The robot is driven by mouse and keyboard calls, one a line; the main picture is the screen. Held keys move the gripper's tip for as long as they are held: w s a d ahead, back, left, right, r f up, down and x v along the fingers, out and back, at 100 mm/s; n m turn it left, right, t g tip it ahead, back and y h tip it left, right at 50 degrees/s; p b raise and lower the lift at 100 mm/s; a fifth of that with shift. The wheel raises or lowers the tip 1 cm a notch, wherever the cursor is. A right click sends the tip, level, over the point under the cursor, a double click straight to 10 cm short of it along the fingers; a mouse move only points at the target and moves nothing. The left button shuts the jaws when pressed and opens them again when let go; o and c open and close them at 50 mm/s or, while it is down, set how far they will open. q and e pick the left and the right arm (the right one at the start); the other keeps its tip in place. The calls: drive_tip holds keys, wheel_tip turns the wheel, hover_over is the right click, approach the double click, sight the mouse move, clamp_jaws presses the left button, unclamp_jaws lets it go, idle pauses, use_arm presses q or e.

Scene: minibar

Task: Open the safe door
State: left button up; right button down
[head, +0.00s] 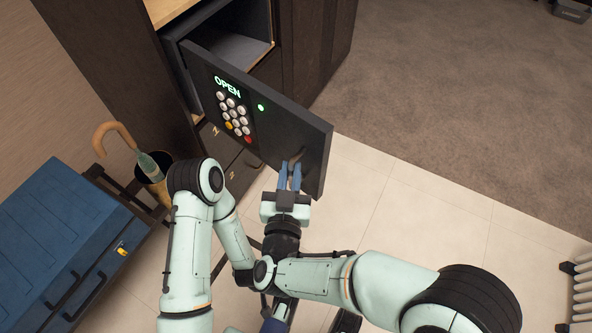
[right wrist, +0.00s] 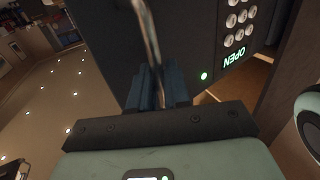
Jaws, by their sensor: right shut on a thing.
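The dark safe door (head: 300,133) stands swung out from the safe (head: 235,50), whose grey interior shows behind it. Its front has a keypad (head: 234,115), a lit green OPEN display (head: 227,87) and a green light. My right gripper (head: 290,178) is shut on the door handle (head: 296,158) near the door's free edge. The right wrist view shows the metal handle (right wrist: 148,40) between the blue fingers. My left arm bends down at the left. Its gripper (head: 274,324), mostly hidden behind my right arm, seems to show only partly at the bottom edge.
A dark wooden cabinet (head: 315,40) holds the safe. A blue drawer unit (head: 65,225) and a stand (head: 153,186) with an umbrella (head: 118,135) are at left. Tiled floor (head: 400,205) lies open right of the door, with carpet beyond. A white radiator (head: 582,290) is at the right edge.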

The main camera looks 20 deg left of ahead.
use_arm(q)
drive_tip(key=shift+s+a, duration=0.1)
drive_tip(key=shift+s, duration=0.1)
use_arm(e)
drive_tip(key=shift+s+a+r+y, duration=0.15)
drive_tip(key=shift+s+a+y, duration=0.15)
drive_tip(key=shift+s+a, duration=0.2)
drive_tip(key=c, duration=1.3)
unclamp_jaws()
drive_tip(key=shift+w, duration=0.1)
use_arm(q)
drive_tip(key=shift+a, duration=0.1)
use_arm(e)
drive_tip(key=shift+d, duration=0.1)
use_arm(q)
drive_tip(key=w+a+f+t+b, duration=0.1)
drive_tip(key=w+a+f+b, duration=0.1)
drive_tip(key=w, duration=0.3)
drive_tip(key=shift+a+f+t+y+b, duration=0.15)
drive_tip(key=shift+f+t+y+b, duration=0.2)
drive_tip(key=shift+f+b, duration=0.35)
use_arm(e)
drive_tip(key=v, duration=1.3)
